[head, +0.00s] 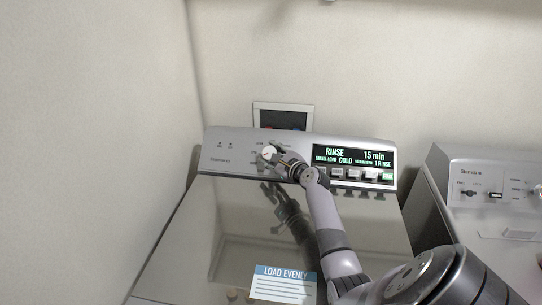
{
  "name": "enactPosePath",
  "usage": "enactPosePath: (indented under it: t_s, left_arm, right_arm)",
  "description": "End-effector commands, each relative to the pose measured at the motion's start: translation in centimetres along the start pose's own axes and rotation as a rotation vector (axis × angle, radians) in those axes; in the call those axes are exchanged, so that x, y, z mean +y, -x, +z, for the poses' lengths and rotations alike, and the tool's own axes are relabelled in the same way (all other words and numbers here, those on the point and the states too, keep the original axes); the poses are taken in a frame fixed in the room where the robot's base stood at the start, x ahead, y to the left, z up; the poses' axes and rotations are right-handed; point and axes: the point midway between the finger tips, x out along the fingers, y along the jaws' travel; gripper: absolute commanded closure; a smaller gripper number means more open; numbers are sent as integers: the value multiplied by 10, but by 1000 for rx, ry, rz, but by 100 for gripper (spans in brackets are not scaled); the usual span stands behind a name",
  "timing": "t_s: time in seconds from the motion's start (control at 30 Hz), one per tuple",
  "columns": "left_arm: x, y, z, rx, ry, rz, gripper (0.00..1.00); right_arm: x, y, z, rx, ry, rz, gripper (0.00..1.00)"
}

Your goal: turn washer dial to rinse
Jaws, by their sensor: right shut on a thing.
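The washer's control panel (230,145) runs along the back of the machine. The dial (268,151) is a round light knob left of the display. My right gripper (273,155) is shut on the dial, and its fingers hide part of the knob and the marks around it. The lit display (352,157) reads "RINSE", "15 min" and "COLD" in green-white letters. My left gripper is not in view.
The closed, glossy lid (350,225) below the panel mirrors my right arm. A "LOAD EVENLY" label (284,284) lies at its front. A row of buttons (354,174) sits under the display. A second machine (485,190) stands to the right. Walls close in behind and left.

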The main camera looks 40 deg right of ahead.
Motion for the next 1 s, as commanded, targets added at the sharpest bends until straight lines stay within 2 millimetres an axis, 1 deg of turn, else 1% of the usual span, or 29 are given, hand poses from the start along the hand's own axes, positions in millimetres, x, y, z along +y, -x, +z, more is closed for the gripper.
enactPosePath:
  t_s: [0.47,0.5,0.8,1.0]
  left_arm:
    - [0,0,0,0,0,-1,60]
    - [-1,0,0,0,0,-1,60]
    - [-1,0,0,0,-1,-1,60]
    - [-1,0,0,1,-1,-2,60]
  right_arm:
    - [0,0,1,-1,11,16,85]
    - [0,0,1,-1,11,16,56]
    - [0,0,0,-1,11,15,36]
    - [0,0,0,0,11,15,36]
